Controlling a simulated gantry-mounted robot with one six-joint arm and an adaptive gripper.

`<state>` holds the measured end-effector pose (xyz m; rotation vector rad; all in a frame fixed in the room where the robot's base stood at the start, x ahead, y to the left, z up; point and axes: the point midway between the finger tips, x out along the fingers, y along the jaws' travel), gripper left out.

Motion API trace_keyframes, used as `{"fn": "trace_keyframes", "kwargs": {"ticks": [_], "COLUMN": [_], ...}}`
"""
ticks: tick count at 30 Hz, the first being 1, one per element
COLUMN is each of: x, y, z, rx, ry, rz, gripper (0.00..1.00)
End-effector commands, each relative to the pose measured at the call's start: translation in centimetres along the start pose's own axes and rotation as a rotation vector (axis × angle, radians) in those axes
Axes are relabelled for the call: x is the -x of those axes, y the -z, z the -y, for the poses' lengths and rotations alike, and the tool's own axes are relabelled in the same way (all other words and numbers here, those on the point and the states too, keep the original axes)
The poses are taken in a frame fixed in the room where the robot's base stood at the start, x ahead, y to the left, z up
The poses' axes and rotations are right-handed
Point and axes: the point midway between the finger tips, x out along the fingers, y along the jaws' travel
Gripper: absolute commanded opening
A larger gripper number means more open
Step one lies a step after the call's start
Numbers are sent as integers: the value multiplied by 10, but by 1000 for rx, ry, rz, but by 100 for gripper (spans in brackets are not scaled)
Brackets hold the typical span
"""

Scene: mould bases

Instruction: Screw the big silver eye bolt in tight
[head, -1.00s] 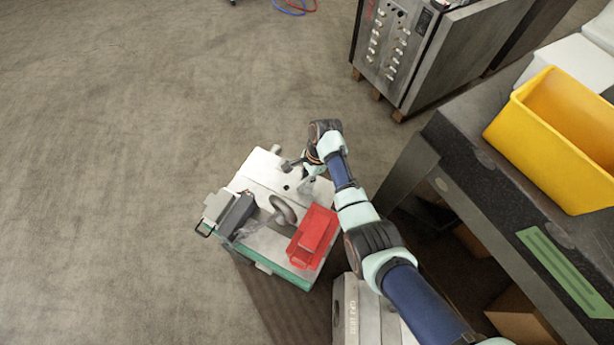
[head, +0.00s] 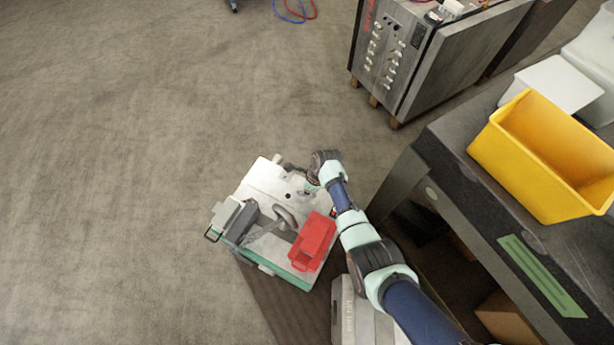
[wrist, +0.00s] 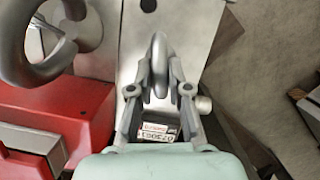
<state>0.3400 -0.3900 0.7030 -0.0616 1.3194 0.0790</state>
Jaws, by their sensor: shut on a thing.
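My gripper (wrist: 160,72) has its two fingers closed on the ring of a silver eye bolt (wrist: 160,45), which shows almost edge-on in the wrist view. Its lower end is hidden, so I cannot tell how deep it sits. A second silver eye bolt, with a large ring (wrist: 48,58) and a round collar, stands to the left in the wrist view; in the head view its ring (head: 285,216) rises from the middle of the mould base. In the head view my gripper (head: 306,188) is low over the right side of the pale mould base (head: 264,182); its fingertips are hard to make out.
A red box (head: 312,240) lies on the near right of the base, close to my arm. Grey parts (head: 235,222) sit at its left. A dark bench (head: 460,165) with a yellow bin (head: 530,165) stands at right. The floor at left is clear.

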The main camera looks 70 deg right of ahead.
Motion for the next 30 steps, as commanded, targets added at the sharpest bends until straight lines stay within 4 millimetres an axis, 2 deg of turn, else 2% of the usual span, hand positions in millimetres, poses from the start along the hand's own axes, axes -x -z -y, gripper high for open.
{"fn": "trace_keyframes", "kwargs": {"ticks": [5, 15, 18, 26, 27, 30], "x": [3, 2, 0, -2, -2, -2], "y": [-1, -1, 0, 0, 0, 0], "z": [-1, -3, -2, -2, -2, -2], "rx": [-52, -596, -710, -760, -760, -759], "ry": [13, 153, 182, 194, 193, 193], "rz": [-1, -2, -2, -1, -1, -1], "gripper": [0, 0, 0, 0, 19, 36]}}
